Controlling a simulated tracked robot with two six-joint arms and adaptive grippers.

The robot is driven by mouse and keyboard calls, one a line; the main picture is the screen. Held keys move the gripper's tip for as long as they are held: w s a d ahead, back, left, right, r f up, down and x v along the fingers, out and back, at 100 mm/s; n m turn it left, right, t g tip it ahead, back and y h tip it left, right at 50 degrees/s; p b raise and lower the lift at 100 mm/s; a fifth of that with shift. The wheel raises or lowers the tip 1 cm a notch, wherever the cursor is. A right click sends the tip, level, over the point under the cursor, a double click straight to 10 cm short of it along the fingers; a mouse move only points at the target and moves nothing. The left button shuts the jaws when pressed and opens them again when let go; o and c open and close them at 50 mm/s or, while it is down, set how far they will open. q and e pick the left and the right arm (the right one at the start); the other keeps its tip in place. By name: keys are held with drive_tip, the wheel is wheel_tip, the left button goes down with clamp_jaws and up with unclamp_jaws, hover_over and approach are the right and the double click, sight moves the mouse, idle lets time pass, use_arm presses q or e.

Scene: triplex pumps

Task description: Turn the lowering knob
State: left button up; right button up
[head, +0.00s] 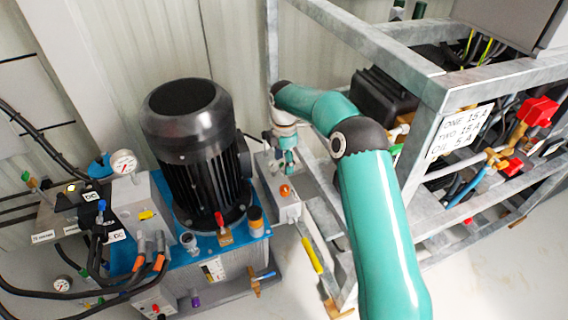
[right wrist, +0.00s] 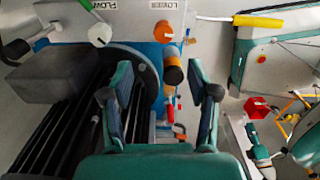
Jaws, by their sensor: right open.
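The orange lowering knob (right wrist: 163,32) sits under a "LOWER" label (right wrist: 167,5) in the right wrist view, beyond my fingertips. In the head view, an orange knob (head: 285,191) shows on the grey box right of the black motor. My right gripper (head: 288,166) hangs just behind and above that box, pointing down, partly hidden by its own arm. In the right wrist view its two teal fingers (right wrist: 161,92) are spread wide with nothing held, apart from the knob. My left gripper is not in view.
A black motor (head: 195,140) stands close left of the gripper. A black-and-orange cylinder (right wrist: 173,70) lies between the fingers and the knob in the wrist view. A yellow-handled lever (head: 312,255) is near the box. A metal frame (head: 430,90) stands on the right.

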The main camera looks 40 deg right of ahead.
drive_tip(key=m, duration=0.8)
approach(284, 187)
wheel_tip(284, 187, down, 10)
drive_tip(key=b, duration=0.2)
drive_tip(key=shift+s+b, duration=0.1)
drive_tip(key=shift+b, duration=0.25)
clamp_jaws()
drive_tip(key=m, duration=0.5)
drive_tip(key=shift+m, duration=0.3)
unclamp_jaws()
